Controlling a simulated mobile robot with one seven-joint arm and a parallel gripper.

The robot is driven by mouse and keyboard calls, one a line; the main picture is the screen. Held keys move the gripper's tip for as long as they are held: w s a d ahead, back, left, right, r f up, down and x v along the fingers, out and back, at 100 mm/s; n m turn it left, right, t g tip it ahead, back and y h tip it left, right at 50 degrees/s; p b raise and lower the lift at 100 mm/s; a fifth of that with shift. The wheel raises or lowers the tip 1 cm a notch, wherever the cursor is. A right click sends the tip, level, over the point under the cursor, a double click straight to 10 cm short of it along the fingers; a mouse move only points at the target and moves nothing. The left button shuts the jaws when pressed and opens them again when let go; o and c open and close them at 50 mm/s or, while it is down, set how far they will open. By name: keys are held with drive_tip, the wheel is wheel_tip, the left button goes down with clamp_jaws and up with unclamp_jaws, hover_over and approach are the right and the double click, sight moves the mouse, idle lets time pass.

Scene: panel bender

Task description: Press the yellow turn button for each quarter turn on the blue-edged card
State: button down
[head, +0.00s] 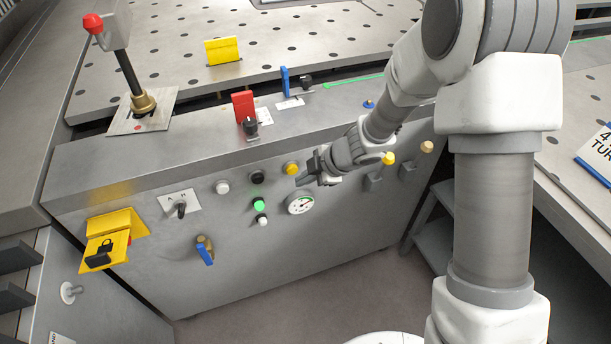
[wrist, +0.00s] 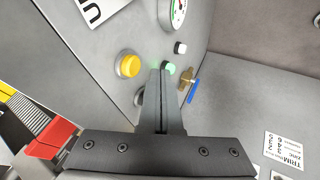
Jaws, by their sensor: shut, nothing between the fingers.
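The yellow turn button (head: 292,168) is on the grey front panel. In the wrist view it appears as a round yellow cap (wrist: 128,65) in a grey collar. My gripper (head: 301,179) is shut and empty, its fingertips beside the button in the head view. In the wrist view the closed fingers (wrist: 162,72) lie to the right of the yellow cap, overlapping the green button behind them. I cannot tell whether they touch anything. The blue-edged card (head: 602,152) lies on the right table, cut off by the frame edge; "4" and "TUR" are readable.
A green button (head: 259,204), a white button (head: 263,221), a black button (head: 257,177) and a gauge (head: 301,203) sit close around. A blue-handled valve (head: 206,252) is lower left. A yellow knob (head: 388,158) is right of my gripper. The floor in front is clear.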

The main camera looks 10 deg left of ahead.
drive_tip(key=p+v, duration=0.3)
drive_tip(key=v, duration=0.7)
drive_tip(key=shift+p, duration=0.4)
drive_tip(key=w+d+r+m+t+h, duration=0.3)
drive_tip(key=w+d+r+m+t, duration=0.25)
drive_tip(key=d+r, duration=0.4)
drive_tip(key=s+d+r+m+t+h, duration=0.2)
drive_tip(key=d+r+m+h, duration=0.2)
drive_tip(key=d+r+m, duration=0.4)
drive_tip(key=s+d+r+m+g+h, duration=0.1)
drive_tip(key=s+d+r+m, duration=0.15)
drive_tip(key=s, duration=0.35)
drive_tip(key=s+d+r+m+g+h, duration=0.1)
drive_tip(key=s+d+r+m, duration=0.15)
drive_tip(key=s, duration=0.25)
drive_tip(key=s+a+m+g+y, duration=0.2)
drive_tip(key=s+a+m, duration=0.1)
drive_tip(key=s, duration=0.8)
drive_tip(key=shift+s+a+f+m, duration=0.2)
drive_tip(key=shift+s+f+m, duration=0.25)
drive_tip(key=shift+m, duration=0.3)
